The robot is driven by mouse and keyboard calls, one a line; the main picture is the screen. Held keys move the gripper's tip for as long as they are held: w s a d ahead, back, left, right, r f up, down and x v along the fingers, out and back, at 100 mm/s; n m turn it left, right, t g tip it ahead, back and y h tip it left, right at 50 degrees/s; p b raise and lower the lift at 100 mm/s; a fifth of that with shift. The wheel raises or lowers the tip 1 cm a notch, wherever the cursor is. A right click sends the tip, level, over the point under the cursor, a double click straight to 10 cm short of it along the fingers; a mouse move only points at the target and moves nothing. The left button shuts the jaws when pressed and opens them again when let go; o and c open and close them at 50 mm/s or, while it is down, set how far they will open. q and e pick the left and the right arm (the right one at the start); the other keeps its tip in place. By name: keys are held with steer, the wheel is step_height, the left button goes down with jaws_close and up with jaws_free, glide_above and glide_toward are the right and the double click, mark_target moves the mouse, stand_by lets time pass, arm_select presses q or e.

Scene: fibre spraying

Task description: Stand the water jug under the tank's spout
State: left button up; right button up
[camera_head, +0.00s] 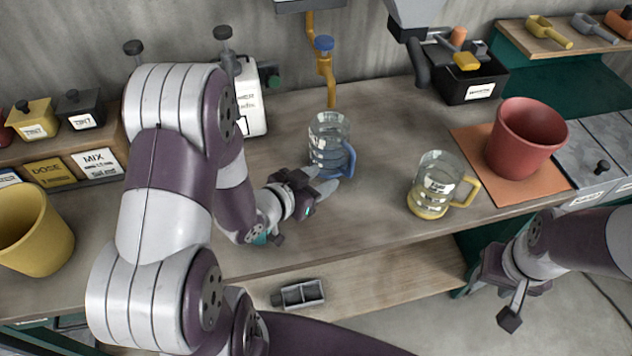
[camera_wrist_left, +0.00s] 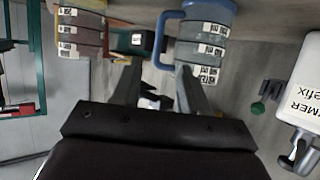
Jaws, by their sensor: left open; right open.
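A clear jug with a blue handle and blue base (camera_head: 328,138) stands upright on the bench, just in front of and below a yellow spout pipe with a blue tap (camera_head: 325,62). Whether it is exactly under the outlet cannot be told. The tank (camera_head: 308,4) above is mostly cut off. My left gripper (camera_head: 322,184) is open beside the blue handle, apparently not gripping it. The left wrist view shows the jug (camera_wrist_left: 205,45) beyond the fingers, with its handle ahead of the gap. My right gripper (camera_head: 496,304) is open and empty off the bench's front edge.
A yellow-handled jug (camera_head: 432,180) stands to the right. A red pot (camera_head: 525,138) sits on an orange mat (camera_head: 468,150). A white labelled container (camera_head: 250,100) stands at the back left. A yellow pot (camera_head: 32,230) is far left. Bench between the two jugs is clear.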

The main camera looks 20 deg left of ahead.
arm_select(q)
steer(key=s+a+r+n+g+y, duration=0.1)
steer(key=s+n+g+y, duration=0.3)
steer(key=s+g, duration=0.7)
steer(key=shift+r+y, duration=0.5)
steer(key=shift+a, duration=0.1)
